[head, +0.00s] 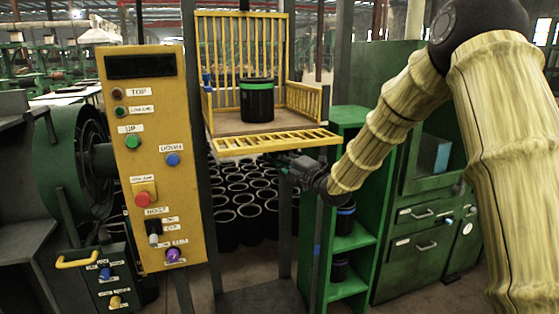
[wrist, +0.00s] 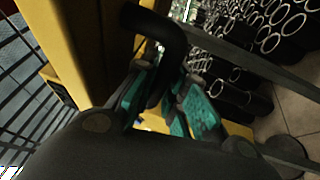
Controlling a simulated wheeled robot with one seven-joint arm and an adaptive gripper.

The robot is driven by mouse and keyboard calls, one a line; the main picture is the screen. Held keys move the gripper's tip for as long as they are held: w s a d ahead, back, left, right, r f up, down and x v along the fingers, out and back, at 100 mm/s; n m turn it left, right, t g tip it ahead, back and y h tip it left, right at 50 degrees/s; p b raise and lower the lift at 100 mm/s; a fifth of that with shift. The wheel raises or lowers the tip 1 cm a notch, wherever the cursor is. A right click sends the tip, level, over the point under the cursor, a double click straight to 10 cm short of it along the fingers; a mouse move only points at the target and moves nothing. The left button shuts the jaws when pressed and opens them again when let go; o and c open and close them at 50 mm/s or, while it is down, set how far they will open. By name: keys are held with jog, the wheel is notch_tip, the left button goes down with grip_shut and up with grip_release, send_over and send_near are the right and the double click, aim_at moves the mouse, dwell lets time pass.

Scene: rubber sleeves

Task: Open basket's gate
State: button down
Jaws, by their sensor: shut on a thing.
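The yellow basket (head: 237,130) hangs behind the control panel in the head view. Its yellow barred gate (head: 278,140) is tilted down to nearly level and sticks out from the front edge of the basket floor. A black sleeve with a green band (head: 257,99) stands upright on that floor. My gripper (head: 290,163) is just below the gate's front edge. In the wrist view the teal pads of my gripper (wrist: 165,105) are closed around a curved black handle (wrist: 165,35) beside yellow metal. The exact grip point is partly hidden by the fingers.
A yellow control panel (head: 148,160) with buttons stands at the left. Many black sleeves (head: 240,195) stand on the floor behind and below the basket. A green shelf (head: 350,240) and green cabinet (head: 425,220) are close to my arm at the right.

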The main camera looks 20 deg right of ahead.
jog(key=shift+s+r+b, duration=0.15)
jog(key=shift+r+b, duration=0.2)
jog(key=shift+r, duration=0.35)
jog(key=c, duration=1.5)
grip_release()
jog(key=shift+s, duration=0.1)
jog(key=shift+o, duration=0.2)
jog(key=shift+s, duration=0.1)
jog(key=v, duration=1.2)
jog(key=shift+d, duration=0.1)
